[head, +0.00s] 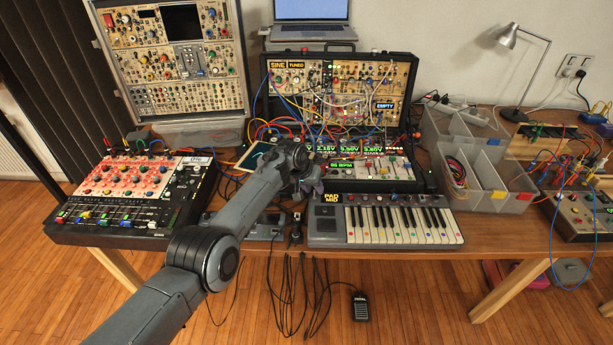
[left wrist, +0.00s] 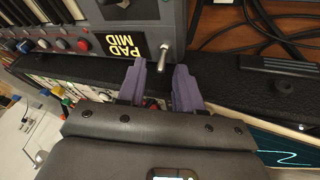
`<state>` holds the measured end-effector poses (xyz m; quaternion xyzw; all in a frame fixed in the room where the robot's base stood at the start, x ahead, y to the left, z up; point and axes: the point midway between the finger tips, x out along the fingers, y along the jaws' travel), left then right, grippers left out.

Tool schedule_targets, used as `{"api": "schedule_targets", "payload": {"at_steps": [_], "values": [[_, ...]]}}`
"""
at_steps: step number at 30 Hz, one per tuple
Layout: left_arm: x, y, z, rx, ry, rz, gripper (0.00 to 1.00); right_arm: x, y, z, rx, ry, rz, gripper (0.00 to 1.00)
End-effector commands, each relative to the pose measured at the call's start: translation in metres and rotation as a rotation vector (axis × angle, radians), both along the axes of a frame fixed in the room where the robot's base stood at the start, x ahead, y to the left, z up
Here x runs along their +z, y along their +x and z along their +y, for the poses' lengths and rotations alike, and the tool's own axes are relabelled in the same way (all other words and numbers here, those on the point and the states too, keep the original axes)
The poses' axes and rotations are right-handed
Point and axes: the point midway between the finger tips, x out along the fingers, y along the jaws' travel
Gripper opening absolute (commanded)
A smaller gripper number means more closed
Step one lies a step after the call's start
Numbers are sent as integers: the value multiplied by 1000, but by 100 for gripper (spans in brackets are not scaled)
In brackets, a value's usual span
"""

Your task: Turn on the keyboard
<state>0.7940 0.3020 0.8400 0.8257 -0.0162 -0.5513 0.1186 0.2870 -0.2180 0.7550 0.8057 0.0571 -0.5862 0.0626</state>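The small keyboard (head: 400,238) with a "PAD MID" label lies at the table's front edge in the head view. In the left wrist view its back panel and label (left wrist: 126,47) appear upside down, with a silver toggle switch (left wrist: 163,58) beside the label. My left gripper (head: 313,184) is at the keyboard's back left corner. In the left wrist view its two purple fingers (left wrist: 160,66) are apart, with the switch lever's tip between the fingertips. I cannot tell whether either finger touches it. My arm hides part of the area left of the keyboard. My right gripper is not in view.
The modular synth case (head: 340,60) with patch cables stands behind the keyboard. A red-panelled mixer-like unit (head: 130,195) is at left. Grey bins (head: 487,190) and a knobbed box (head: 585,215) are at right. Cables hang below the table edge near a floor pedal (head: 361,308).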

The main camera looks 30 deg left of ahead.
Motion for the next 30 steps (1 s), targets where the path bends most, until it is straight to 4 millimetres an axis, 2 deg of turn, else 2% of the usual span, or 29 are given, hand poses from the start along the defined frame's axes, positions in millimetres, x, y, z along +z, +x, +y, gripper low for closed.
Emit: {"api": "schedule_targets", "payload": {"at_steps": [1, 8, 14, 21, 30], "values": [[7, -1, 1, 1, 1, 0, 35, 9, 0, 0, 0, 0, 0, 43], [28, -10, 4, 0, 2, 0, 35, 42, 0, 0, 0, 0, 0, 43], [52, -21, 9, 0, 2, 0, 35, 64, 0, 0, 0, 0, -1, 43], [79, -33, 13, -1, 1, 0, 35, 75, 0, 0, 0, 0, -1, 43], [93, -41, 16, -1, 1, 2, 35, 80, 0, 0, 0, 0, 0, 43]]}}
